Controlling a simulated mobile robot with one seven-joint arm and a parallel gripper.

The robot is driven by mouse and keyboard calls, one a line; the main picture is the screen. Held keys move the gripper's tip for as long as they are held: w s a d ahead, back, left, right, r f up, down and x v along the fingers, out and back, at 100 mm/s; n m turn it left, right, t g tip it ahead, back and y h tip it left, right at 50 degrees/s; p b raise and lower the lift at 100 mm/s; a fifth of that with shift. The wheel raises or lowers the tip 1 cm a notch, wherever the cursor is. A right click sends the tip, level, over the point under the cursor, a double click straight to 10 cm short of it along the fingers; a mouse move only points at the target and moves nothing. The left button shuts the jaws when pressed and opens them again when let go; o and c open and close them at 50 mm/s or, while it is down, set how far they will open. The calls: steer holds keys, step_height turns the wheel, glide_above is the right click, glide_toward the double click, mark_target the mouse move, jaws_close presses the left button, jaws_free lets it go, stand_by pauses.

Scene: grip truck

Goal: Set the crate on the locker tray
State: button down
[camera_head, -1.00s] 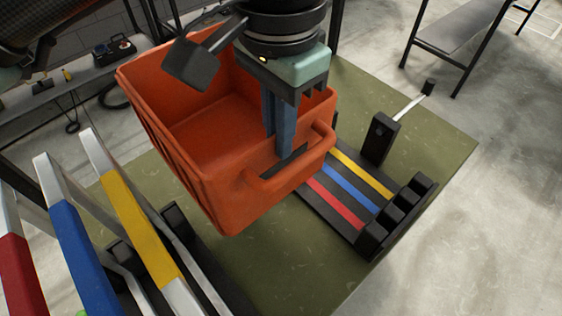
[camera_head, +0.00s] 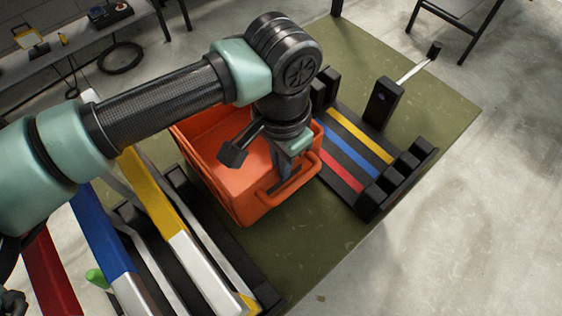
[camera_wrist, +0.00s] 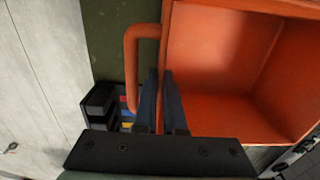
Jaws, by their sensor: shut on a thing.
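The orange crate (camera_head: 236,198) is open-topped and looks empty, with a loop handle on its near side. My gripper (camera_head: 284,184) points down and is shut on the crate's wall beside that handle. The wrist view shows both fingers (camera_wrist: 161,75) along the rim of the crate (camera_wrist: 215,45). A black tray (camera_head: 349,160) with red, blue and yellow stripes and raised black end blocks lies just right of the crate. I take it as the locker tray, though no label shows. The crate hides part of its left side. I cannot tell whether the crate touches the floor mat.
A rack with red, blue and yellow bars (camera_head: 155,195) stands close on the crate's left. A black post (camera_head: 383,103) stands behind the striped tray. The green mat (camera_head: 440,105) has free room at right. A bench (camera_head: 75,50) is at the back left.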

steer(key=shift+f, duration=0.45)
steer(key=shift+f, duration=0.2)
steer(key=c, duration=1)
jaws_free()
steer(key=shift+r, duration=0.2)
